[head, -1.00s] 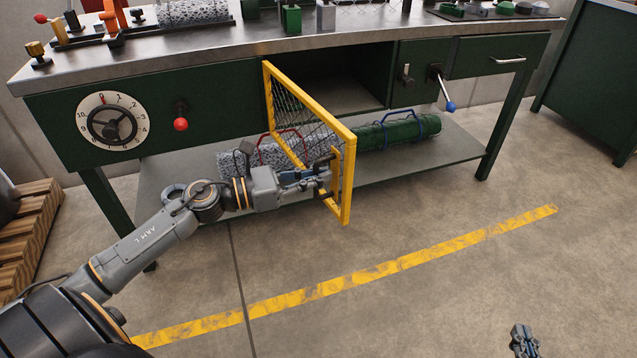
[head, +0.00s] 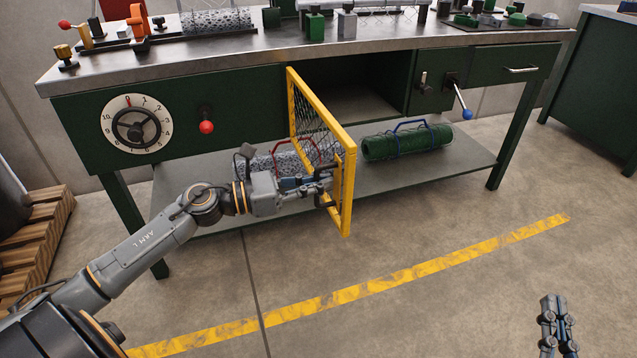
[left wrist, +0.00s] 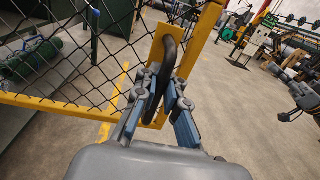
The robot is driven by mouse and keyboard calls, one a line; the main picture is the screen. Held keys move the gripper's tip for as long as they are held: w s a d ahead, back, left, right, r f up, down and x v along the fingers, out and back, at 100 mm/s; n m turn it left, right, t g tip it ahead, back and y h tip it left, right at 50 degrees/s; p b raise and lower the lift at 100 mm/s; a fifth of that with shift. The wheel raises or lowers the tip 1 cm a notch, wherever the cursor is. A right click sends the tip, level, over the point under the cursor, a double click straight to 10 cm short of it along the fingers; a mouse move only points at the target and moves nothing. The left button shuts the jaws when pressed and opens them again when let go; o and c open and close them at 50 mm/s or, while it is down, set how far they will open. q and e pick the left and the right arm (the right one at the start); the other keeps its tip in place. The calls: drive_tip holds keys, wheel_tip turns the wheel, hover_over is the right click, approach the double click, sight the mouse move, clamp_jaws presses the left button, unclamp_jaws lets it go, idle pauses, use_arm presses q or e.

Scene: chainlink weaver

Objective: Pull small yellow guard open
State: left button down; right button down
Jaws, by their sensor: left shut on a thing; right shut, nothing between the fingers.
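The small yellow guard (head: 347,184) is a yellow-framed mesh door on the front of the green workbench. It stands swung out from the bench, and the dark compartment (head: 360,95) behind it shows. My left gripper (head: 325,186) is shut on the guard's dark handle near the free edge. In the left wrist view the handle (left wrist: 169,65) is a black loop on a yellow plate, between the blue-padded fingers (left wrist: 158,105). My right gripper (head: 557,325) is at the lower right of the head view, shut and empty, away from the bench.
On the lower shelf (head: 440,180) lie a green mesh roll (head: 408,142) with blue handles and a grey roll (head: 285,158) with a red handle, partly hidden. A dial (head: 136,124), red knob (head: 206,127) and blue-tipped lever (head: 466,113) are on the bench front. The floor ahead is clear.

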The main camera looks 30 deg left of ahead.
use_arm(q)
drive_tip(key=c, duration=1.4)
unclamp_jaws()
drive_tip(key=v, duration=1.2)
drive_tip(key=shift+a, duration=0.1)
